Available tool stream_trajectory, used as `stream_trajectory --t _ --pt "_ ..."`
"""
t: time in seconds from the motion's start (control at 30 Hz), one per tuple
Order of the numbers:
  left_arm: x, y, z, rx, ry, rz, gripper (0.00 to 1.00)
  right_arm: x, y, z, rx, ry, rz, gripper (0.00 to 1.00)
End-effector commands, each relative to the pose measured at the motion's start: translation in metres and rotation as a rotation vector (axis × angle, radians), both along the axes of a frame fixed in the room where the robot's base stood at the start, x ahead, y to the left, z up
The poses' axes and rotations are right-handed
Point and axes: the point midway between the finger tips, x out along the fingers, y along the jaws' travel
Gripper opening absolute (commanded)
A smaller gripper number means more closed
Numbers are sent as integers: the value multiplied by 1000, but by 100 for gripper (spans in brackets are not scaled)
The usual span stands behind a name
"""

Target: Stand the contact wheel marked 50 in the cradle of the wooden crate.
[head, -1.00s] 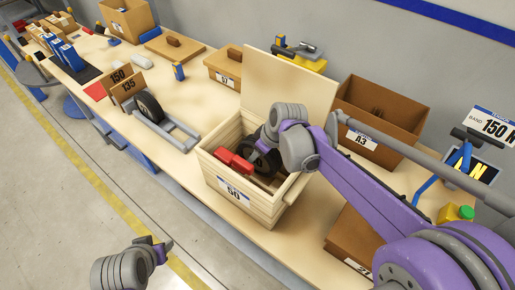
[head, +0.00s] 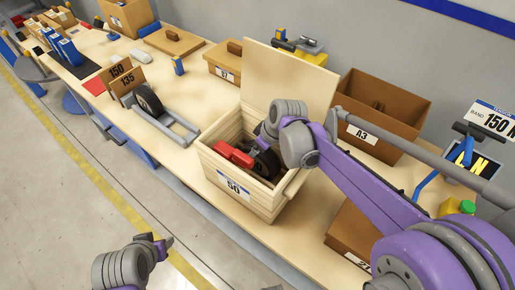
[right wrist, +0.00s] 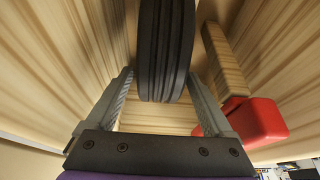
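The wooden crate (head: 275,205), labelled 50, stands on the bench with its lid raised at the back. A dark ribbed contact wheel (head: 267,163) stands upright inside, beside a red block (head: 235,154). Its number does not show. My right gripper (right wrist: 161,72) reaches down into the crate, with a finger on each side of the wheel (right wrist: 166,50); whether they press on it is unclear. The red block also shows in the right wrist view (right wrist: 257,122). The cradle under the wheel is hidden. My left gripper (head: 165,243) is empty over the floor; its finger gap is unclear.
An open brown box marked A3 (head: 405,104) stands right of the crate. Another brown box (head: 350,238) is near the front edge.

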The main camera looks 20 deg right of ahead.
Motion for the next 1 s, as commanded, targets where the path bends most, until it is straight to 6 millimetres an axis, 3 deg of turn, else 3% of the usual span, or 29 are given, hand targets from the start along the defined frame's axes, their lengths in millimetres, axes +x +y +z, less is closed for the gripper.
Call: stream_trajectory --t 0.37,0.8,1.0 --pt "2 0 8 0 -5 0 50 0 0 10 0 -1 0 86" --pt "7 0 20 0 -12 0 50 -27 -21 92 0 0 -2 86" --pt "8 0 23 0 -14 0 50 -34 -27 117 0 0 0 86"
